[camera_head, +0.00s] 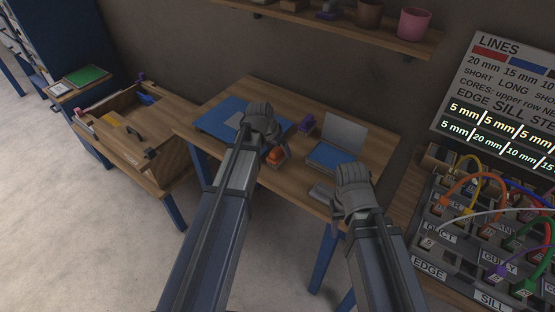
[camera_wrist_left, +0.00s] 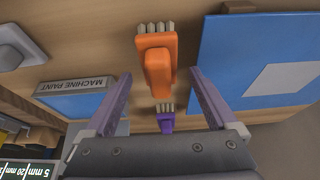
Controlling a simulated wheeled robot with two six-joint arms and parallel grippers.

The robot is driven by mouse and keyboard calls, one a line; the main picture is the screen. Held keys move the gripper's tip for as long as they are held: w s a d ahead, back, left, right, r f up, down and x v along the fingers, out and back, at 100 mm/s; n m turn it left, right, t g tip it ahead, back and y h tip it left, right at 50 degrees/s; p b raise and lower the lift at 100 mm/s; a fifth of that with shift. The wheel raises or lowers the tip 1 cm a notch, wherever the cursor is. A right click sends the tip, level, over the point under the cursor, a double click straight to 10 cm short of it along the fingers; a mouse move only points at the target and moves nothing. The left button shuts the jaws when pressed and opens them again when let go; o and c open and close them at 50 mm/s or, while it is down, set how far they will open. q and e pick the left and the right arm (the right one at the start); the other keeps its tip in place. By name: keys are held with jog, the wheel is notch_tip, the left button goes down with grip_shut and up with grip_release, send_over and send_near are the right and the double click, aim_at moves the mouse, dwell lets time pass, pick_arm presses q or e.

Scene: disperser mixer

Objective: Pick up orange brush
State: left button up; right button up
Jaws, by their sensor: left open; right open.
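The orange brush (camera_wrist_left: 157,66) lies on the wooden table, its pale bristles at the top of the left wrist view. Its handle end lies between my open left gripper's (camera_wrist_left: 160,77) two purple fingers, with a gap on each side. In the head view the orange brush (camera_head: 274,155) is partly hidden by my left gripper (camera_head: 281,148). My right gripper (camera_head: 352,190) is over the table's front right edge; its fingers are hidden by its own wrist.
A purple brush (camera_wrist_left: 166,120) is in line with the orange one. A blue sheet (camera_wrist_left: 225,50) lies to one side, and a machine paint box (camera_wrist_left: 75,97) to the other. A grey object (camera_wrist_left: 18,50) and a cable board (camera_head: 490,230) are also near.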

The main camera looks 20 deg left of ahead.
aim_at(280, 153)
pick_arm(q)
jog(key=b+x, duration=0.2)
jog(key=x, duration=0.1)
jog(key=shift+f, duration=0.2)
jog(key=shift+r, duration=0.1)
grip_shut()
dwell(0.5)
